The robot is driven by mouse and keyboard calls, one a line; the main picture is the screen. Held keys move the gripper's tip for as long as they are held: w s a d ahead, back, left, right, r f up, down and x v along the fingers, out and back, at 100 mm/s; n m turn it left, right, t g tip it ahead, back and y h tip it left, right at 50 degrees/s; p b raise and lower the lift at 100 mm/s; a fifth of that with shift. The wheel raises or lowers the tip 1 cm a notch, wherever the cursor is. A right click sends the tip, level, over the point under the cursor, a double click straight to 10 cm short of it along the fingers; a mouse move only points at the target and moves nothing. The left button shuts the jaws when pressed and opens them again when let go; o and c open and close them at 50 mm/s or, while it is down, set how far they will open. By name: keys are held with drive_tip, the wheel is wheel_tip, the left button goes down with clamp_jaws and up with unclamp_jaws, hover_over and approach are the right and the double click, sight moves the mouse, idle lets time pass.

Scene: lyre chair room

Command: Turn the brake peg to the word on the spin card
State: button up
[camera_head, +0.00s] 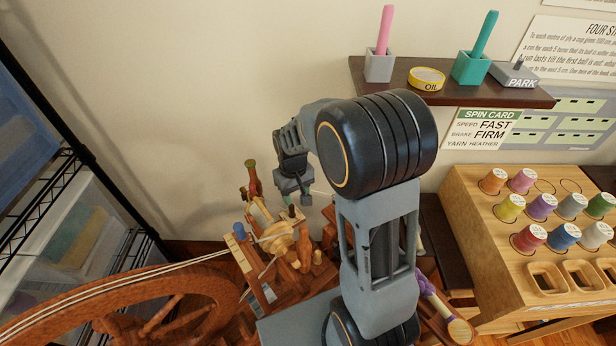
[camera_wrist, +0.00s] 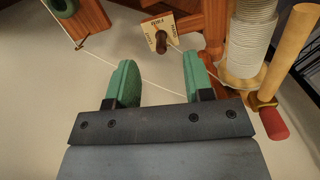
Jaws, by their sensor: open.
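The spin card (camera_head: 483,130) hangs on the wall below the shelf and reads speed FAST, brake FIRM, yarn HEATHER. In the wrist view, a dark wooden peg (camera_wrist: 160,42), which looks like the brake peg, stands on a small cream plate (camera_wrist: 147,30) with words around it. The words are too small to read surely, and I cannot tell which one the peg points to. My gripper (camera_wrist: 157,82) is open and empty, its green fingertips spread apart, with the peg beyond the gap between them. In the head view my gripper (camera_head: 296,198) is above the spinning wheel's (camera_head: 170,303) bobbin end.
A thin yarn crosses beyond my fingertips in the wrist view. A white wound bobbin (camera_wrist: 250,40) and a red-tipped wooden rod (camera_wrist: 274,124) stand close on the right. A thread rack (camera_head: 540,245) is at right; a shelf (camera_head: 450,88) with cups is above it.

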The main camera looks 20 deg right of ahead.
drive_tip(key=s+r+t+p, duration=0.1)
drive_tip(key=s+r+p, duration=0.2)
drive_tip(key=r, duration=0.4)
drive_tip(key=s+r+m+p, duration=0.1)
drive_tip(key=s+r+p, duration=0.3)
drive_tip(key=s+r, duration=0.2)
wheel_tip(320, 180, up, 2)
drive_tip(key=shift+s+t, duration=0.25)
drive_tip(key=shift+t, duration=0.15)
drive_tip(key=shift+a, duration=0.1)
drive_tip(key=n+g+b, duration=0.1)
drive_tip(key=n+b, duration=0.2)
drive_tip(key=b, duration=0.7)
hover_over(292, 209)
drive_tip(key=w, duration=0.1)
wheel_tip(292, 209, down, 16)
wheel_tip(292, 209, down, 13)
drive_tip(key=shift+f+b, duration=0.2)
drive_tip(key=shift+b, duration=1.05)
drive_tip(key=shift+c, duration=0.3)
